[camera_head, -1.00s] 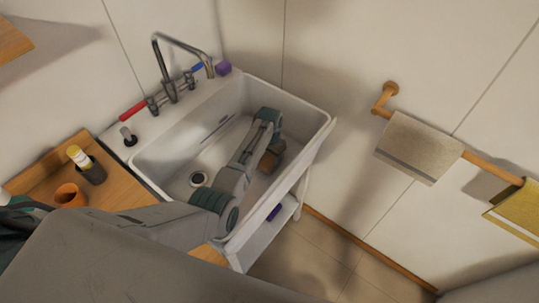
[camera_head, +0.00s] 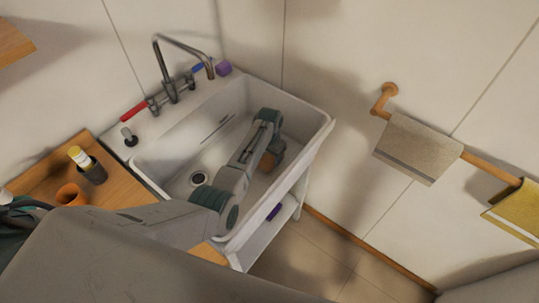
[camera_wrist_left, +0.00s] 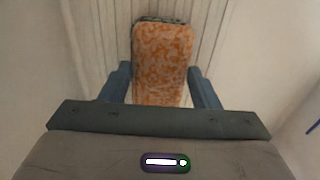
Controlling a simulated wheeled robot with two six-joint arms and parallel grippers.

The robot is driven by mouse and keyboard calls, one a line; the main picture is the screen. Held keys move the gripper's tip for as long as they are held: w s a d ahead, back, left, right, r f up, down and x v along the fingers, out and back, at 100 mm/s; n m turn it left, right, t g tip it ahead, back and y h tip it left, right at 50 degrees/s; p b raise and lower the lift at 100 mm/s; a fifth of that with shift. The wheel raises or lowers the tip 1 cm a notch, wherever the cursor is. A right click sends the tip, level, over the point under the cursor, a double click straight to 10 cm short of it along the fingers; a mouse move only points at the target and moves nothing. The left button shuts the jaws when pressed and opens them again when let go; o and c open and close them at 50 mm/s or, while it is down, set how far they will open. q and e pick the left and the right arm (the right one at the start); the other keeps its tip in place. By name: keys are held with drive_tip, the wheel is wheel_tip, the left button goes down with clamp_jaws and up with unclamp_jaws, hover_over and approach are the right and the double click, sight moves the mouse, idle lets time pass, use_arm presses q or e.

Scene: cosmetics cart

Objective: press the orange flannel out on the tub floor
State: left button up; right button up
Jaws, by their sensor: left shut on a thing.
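The orange flannel (camera_wrist_left: 163,62) shows in the left wrist view as a patterned, rounded oblong, with a dark grey edge at its far end. Part of it (camera_head: 273,160) also shows in the head view beside my wrist, low in the white tub (camera_head: 215,155). My left gripper (camera_wrist_left: 160,77) is shut on the flannel, with one blue finger along each side. In the head view my left arm reaches down into the tub and hides the fingers. I cannot tell whether the flannel touches the floor. My right gripper is in neither view.
The tub walls stand close around my left arm. A drain (camera_head: 199,178) lies in bare floor to its left. A tap (camera_head: 170,75) with red and blue handles stands at the back. A wooden counter (camera_head: 118,187) with an orange cup (camera_head: 70,194) is at the left.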

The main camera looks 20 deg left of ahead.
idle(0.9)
use_arm(q)
drive_tip(key=shift+p, duration=0.7)
idle(1.0)
drive_tip(key=shift+s+f, duration=0.1)
drive_tip(key=shift+f, duration=0.05)
idle(0.7)
drive_tip(key=r+p, duration=0.8)
drive_tip(key=shift+w+r, duration=0.15)
drive_tip(key=shift+w, duration=0.05)
wheel_tip(320, 180, up, 7)
idle(0.5)
idle(0.3)
